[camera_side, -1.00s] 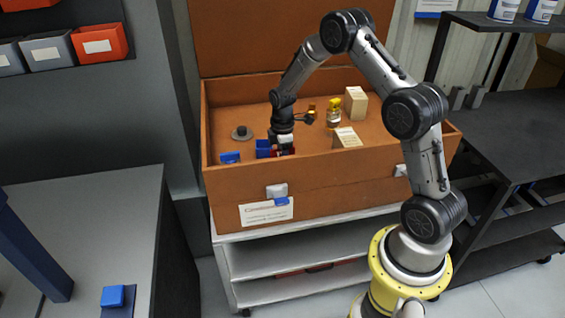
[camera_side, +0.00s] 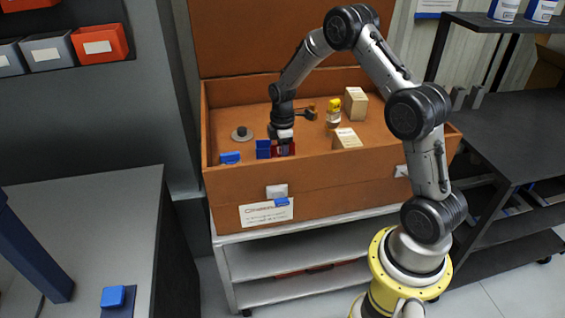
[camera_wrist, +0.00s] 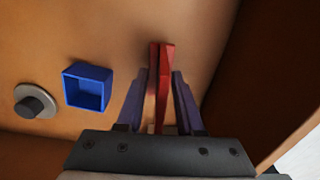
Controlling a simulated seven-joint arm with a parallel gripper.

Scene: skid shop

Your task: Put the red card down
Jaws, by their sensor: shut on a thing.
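My gripper (camera_side: 284,145) is inside the brown chest, pointing down near its front wall. It is shut on the red card (camera_side: 290,151), which is partly hidden by the fingers in the side view. In the wrist view the red card (camera_wrist: 163,80) stands on edge between the two dark fingers of my gripper (camera_wrist: 161,95). The brown chest (camera_side: 330,180) is open, its lid raised at the back. I cannot tell whether the card's lower edge touches the chest floor.
A blue open box (camera_side: 263,149) is just left of the card and shows in the wrist view (camera_wrist: 88,88). A grey round knob piece (camera_side: 241,133) lies farther left. A blue piece (camera_side: 230,157), a yellow-topped bottle (camera_side: 334,112) and pale blocks (camera_side: 355,103) are also in the chest.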

